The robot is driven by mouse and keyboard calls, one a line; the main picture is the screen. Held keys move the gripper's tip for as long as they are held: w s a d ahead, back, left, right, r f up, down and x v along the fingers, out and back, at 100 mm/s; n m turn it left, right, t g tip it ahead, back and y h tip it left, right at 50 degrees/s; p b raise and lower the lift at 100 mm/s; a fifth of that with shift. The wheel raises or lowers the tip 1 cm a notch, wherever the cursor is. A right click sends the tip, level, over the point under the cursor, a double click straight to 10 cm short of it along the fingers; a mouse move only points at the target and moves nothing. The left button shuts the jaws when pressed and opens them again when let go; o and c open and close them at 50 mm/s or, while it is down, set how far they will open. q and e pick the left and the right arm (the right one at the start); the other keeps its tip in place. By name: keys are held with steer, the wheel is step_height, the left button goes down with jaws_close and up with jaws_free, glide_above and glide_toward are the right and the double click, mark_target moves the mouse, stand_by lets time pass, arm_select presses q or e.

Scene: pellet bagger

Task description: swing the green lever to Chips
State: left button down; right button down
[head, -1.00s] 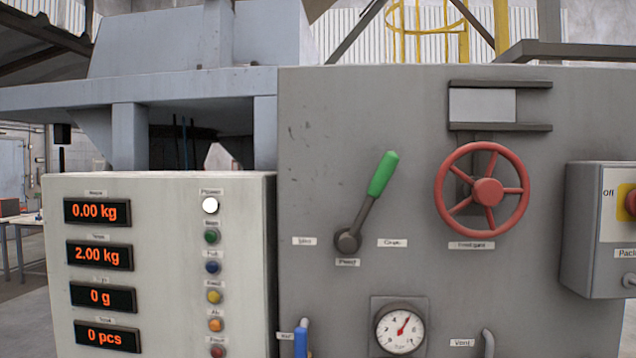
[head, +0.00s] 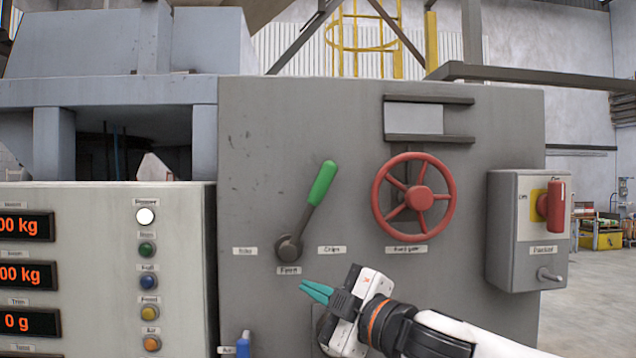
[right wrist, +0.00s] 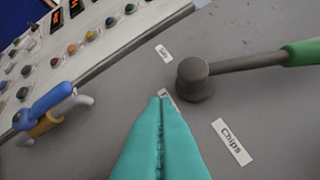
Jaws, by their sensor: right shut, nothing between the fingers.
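The green lever (head: 322,184) is on the grey panel, its green grip up and tilted to the right from a dark round hub (head: 288,248). The Chips label (head: 332,250) is to the right of the hub; it reads clearly in the right wrist view (right wrist: 232,141). Another label (head: 245,251) is left of the hub. My right gripper (head: 316,291) is shut and empty, below and right of the hub, its teal fingers pointing left. In the right wrist view its fingertips (right wrist: 160,98) appear just beside the hub (right wrist: 193,78), not gripping the lever. My left gripper is not in view.
A red handwheel (head: 414,199) sits right of the lever. A switch box (head: 515,235) with a red handle projects farther right. A pale display cabinet (head: 100,225) stands at left.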

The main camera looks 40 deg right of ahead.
mark_target(321, 182)
steer(key=s+r+n+t+y, duration=0.25)
steer(key=s+r, duration=0.55)
steer(key=r, duration=0.6)
steer(key=shift+n+h, duration=0.35)
steer(key=shift+n, duration=0.1)
steer(key=w+p, duration=0.3)
steer(key=p, duration=0.2)
steer(key=w+r+p, duration=0.1)
steer(key=w+p, duration=0.2)
steer(key=p, duration=0.1)
steer(key=w+r+p, duration=0.1)
steer(key=w+p, duration=0.1)
steer(key=p, duration=0.3)
steer(key=shift+w+d+r+p, duration=0.1)
steer(key=shift+w+d+p, duration=0.2)
steer(key=shift+w+d, duration=0.2)
steer(key=shift+d, duration=0.2)
steer(key=shift+b, duration=0.3)
